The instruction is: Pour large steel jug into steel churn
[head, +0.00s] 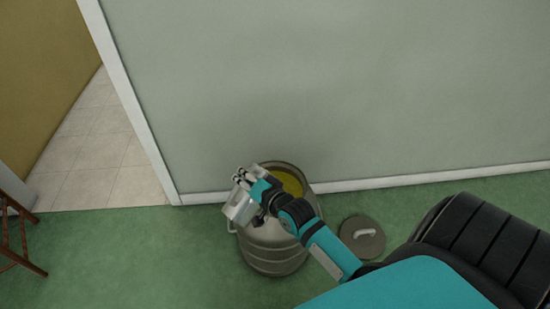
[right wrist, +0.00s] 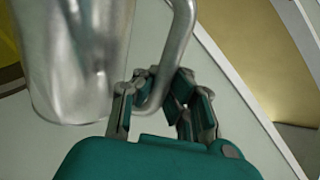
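The large steel jug (head: 238,210) is at the left side of the steel churn's mouth in the head view, overlapping its rim. My right gripper (head: 250,184) holds it. In the right wrist view the jug (right wrist: 75,55) fills the upper left, and its handle passes between the fingers of my right gripper (right wrist: 158,92). The steel churn (head: 272,258) stands upright on the floor by the wall. Yellow-green liquid shows inside its mouth. My arm hides part of the churn. The jug's inside and its exact tilt cannot be told. My left gripper is not in view.
A pale wall (head: 330,90) stands close behind. A doorway opens at the left, with a wooden chair or stool (head: 20,235) at the left edge.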

